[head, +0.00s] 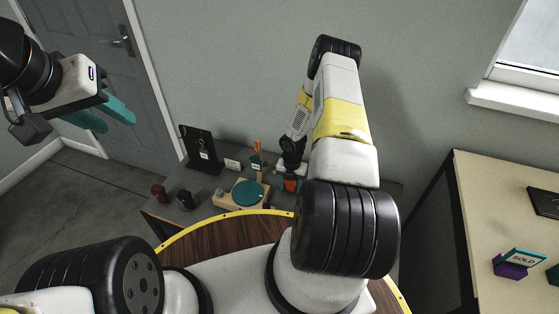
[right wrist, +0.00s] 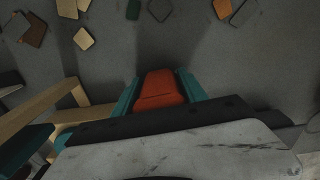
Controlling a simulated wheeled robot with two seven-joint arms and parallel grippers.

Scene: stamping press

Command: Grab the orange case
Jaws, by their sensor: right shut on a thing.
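The orange case (right wrist: 160,90) sits between the teal fingers of my right gripper (right wrist: 158,92) in the right wrist view. The gripper is shut on it. In the head view the orange case (head: 291,184) shows as a small patch at the grey table, below my right arm, which hides much of that area. I cannot tell whether the case touches the table. My left gripper (head: 106,114) is at the upper left of the head view, well away from the table. Its teal fingers are apart, with nothing between them.
A wooden block with a teal round disc (head: 247,192) stands left of the case. A black stand (head: 197,147), a small white sign (head: 233,164) and dark brown blocks (head: 159,192) are also on the grey table. A beige table (head: 500,205) stands at right.

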